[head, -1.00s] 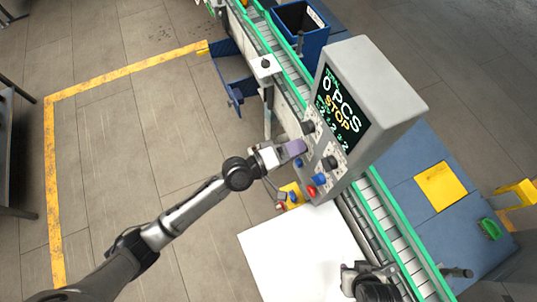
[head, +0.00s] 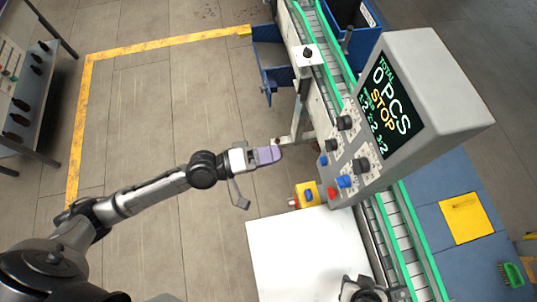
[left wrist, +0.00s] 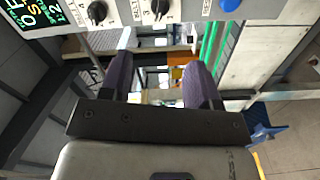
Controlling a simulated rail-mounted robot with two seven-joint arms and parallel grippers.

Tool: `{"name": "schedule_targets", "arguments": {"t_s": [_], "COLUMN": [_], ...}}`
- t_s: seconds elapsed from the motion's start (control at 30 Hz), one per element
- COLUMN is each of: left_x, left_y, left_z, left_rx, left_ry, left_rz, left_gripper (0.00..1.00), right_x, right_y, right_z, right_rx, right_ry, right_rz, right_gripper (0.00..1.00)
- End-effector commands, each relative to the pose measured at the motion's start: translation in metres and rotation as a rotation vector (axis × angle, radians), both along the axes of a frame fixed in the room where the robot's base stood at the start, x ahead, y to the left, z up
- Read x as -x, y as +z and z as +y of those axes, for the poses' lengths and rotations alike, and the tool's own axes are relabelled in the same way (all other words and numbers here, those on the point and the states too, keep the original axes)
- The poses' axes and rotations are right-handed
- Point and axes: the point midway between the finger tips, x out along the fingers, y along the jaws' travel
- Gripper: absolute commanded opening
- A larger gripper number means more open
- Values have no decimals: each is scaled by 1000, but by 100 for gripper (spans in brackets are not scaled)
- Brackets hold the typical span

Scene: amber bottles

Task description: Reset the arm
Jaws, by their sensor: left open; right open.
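My left gripper (head: 268,155) is left of the control box (head: 430,80) in the head view, apart from its panel, with purple finger pads. In the left wrist view my left gripper (left wrist: 160,75) has its two fingers spread, with nothing between them. The control box panel (left wrist: 160,12) with its knobs and blue button crosses the top of that view. My right gripper (head: 365,290) shows only in part at the bottom edge of the head view, over the white table corner.
A white tabletop (head: 300,255) lies below the box. A green-edged conveyor (head: 400,240) runs behind it. A shelf with dark bottles (head: 30,90) is at the far left. Open floor (head: 150,120) lies between.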

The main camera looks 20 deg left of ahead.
Motion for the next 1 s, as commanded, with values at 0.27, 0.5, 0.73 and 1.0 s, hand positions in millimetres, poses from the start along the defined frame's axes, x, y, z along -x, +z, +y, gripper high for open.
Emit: {"name": "schedule_targets", "arguments": {"t_s": [0.27,0.5,0.73,1.0], "left_x": [2,2,2,26], "left_y": [1,0,0,-45], "left_z": [3,3,3,-4], "left_rx": [-1,-1,-8,-445], "left_ry": [0,0,0,-195], "left_rz": [-1,-1,-11,-155], "left_gripper": [56,56,56,56], "right_x": [0,0,0,0], "right_y": [-1,-1,-1,-1], "right_z": [2,2,1,-1], "right_rx": [-6,-6,-4,4], "right_ry": [-4,-4,-3,2], "right_rz": [0,0,0,-1], "right_gripper": [42,42,42,42]}}
